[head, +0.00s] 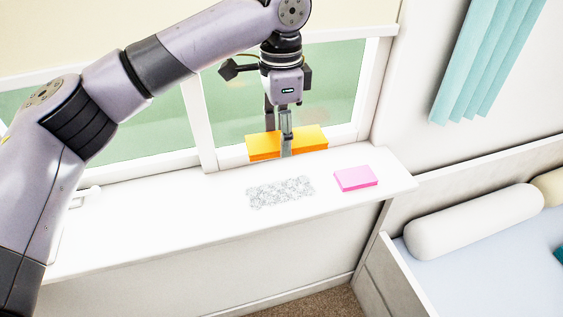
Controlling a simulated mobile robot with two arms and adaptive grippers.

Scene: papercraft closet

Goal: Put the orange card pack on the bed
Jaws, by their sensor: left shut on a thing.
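The orange card pack (306,137) is a flat orange block in the head view, in front of the window above the white sill. My left gripper (286,146) points down and is shut on the orange card pack, with a finger in front of its near side. The pack appears raised a little above the sill; the exact gap is hard to tell. The bed (470,275) is at the lower right, with a pale blue surface and a white bolster (474,221) at its head end. My right gripper is not in view.
On the white sill (150,235) lie a pink block (356,178) and a grey-white patterned flat piece (281,192). A raised bed side panel (384,275) stands between sill and mattress. A teal curtain (485,60) hangs at the upper right. The sill's left part is mostly clear.

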